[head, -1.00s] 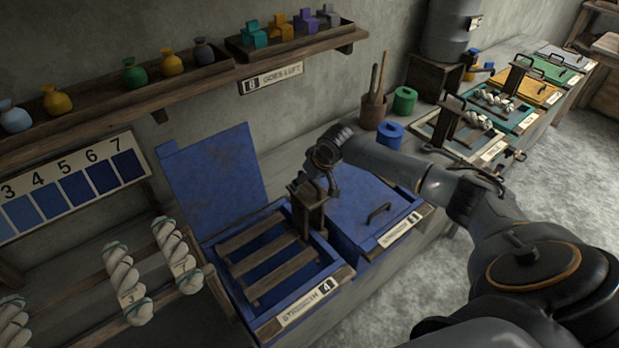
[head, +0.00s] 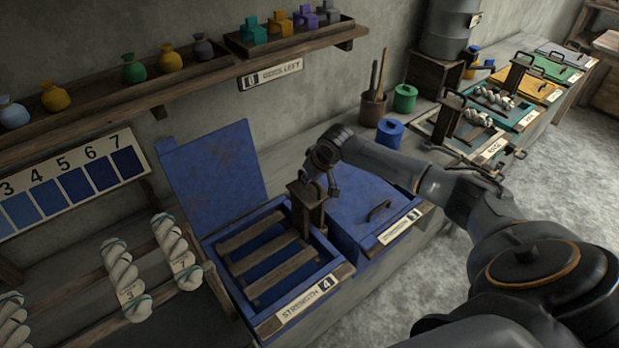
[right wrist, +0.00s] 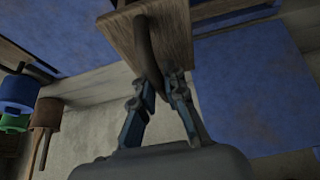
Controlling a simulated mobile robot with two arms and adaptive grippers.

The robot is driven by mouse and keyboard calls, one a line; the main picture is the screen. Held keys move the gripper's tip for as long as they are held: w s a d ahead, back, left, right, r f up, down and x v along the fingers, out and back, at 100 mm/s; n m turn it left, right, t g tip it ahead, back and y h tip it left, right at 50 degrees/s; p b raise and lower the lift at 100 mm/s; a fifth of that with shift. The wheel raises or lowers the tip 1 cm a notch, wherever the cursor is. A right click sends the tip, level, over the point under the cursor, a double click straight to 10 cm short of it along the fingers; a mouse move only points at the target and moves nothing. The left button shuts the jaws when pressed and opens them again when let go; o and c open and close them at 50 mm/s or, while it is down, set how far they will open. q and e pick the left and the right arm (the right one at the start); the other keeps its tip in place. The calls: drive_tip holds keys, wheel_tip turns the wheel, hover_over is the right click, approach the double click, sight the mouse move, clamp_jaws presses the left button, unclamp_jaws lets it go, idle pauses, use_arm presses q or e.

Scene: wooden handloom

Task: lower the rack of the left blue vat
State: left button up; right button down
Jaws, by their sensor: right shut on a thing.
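The left blue vat (head: 262,325), labelled STRENGTH 4, stands with its blue lid (head: 212,175) raised against the wall. Its wooden rack (head: 278,268) of slats lies inside the frame, near the rim. A wooden post (head: 305,207) rises at the rack's right side. My right gripper (head: 328,188) is at the top of this post. In the right wrist view, its fingers (right wrist: 161,84) are shut on a dark curved handle (right wrist: 146,45) on the wooden post. The fingers partly hide the handle's lower end. My left gripper is not in view.
A second blue vat (head: 355,205) with a shut lid stands close on the right. More coloured vats stand further right.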

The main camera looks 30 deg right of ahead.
sight(312, 192)
wheel_tip(312, 192, down, 7)
drive_tip(key=b, duration=0.3)
drive_tip(key=shift+s+f+b, duration=0.1)
drive_tip(key=shift+f+b, duration=3.15)
drive_tip(key=shift+f, duration=2.05)
drive_tip(key=shift+a, duration=0.1)
drive_tip(key=shift+c, duration=0.6)
unclamp_jaws()
drive_tip(key=shift+r, duration=0.15)
drive_tip(key=shift+r, duration=0.1)
wheel_tip(312, 192, up, 7)
drive_tip(key=p, duration=0.7)
